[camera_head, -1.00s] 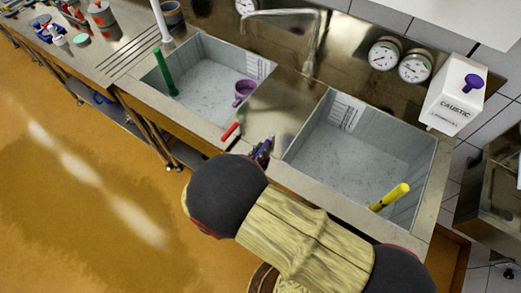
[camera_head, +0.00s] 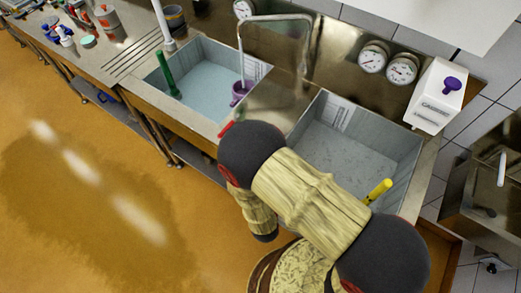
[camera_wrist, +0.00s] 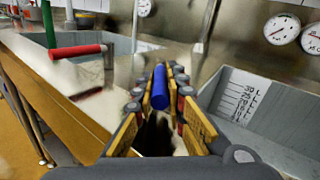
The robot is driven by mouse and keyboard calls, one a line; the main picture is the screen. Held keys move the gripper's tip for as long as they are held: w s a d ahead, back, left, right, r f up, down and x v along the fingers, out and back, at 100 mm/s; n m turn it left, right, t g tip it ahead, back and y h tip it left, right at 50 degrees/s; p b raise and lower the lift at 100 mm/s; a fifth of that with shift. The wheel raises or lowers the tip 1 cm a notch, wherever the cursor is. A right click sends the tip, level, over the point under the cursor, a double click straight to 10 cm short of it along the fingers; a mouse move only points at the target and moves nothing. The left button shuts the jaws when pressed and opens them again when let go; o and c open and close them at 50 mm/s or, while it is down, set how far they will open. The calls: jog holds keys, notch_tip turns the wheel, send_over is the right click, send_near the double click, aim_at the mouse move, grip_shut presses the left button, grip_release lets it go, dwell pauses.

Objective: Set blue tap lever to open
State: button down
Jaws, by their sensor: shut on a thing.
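The blue tap lever (camera_wrist: 160,86) shows in the wrist view as a blue bar between the fingers of my gripper (camera_wrist: 159,76). My gripper is shut on it. In the head view my arm hides both the gripper and the blue lever. A red lever (camera_wrist: 76,51) stands to the left in the wrist view and at the counter's front edge in the head view (camera_head: 226,129).
The left sink (camera_head: 207,97) has a bluish, watery floor and a green rod (camera_head: 167,76). The right sink (camera_head: 345,145) looks dry and holds a yellow-handled thing (camera_head: 378,190). Gauges (camera_head: 388,62) and a caustic box (camera_head: 436,97) are on the wall.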

jog(key=shift+d+n+y, duration=0.25)
jog(key=shift+n+y, duration=0.05)
jog(key=shift+y, duration=0.2)
jog(key=c, duration=1.8)
grip_release()
notch_tip(320, 180, up, 10)
jog(key=shift+c, duration=0.4)
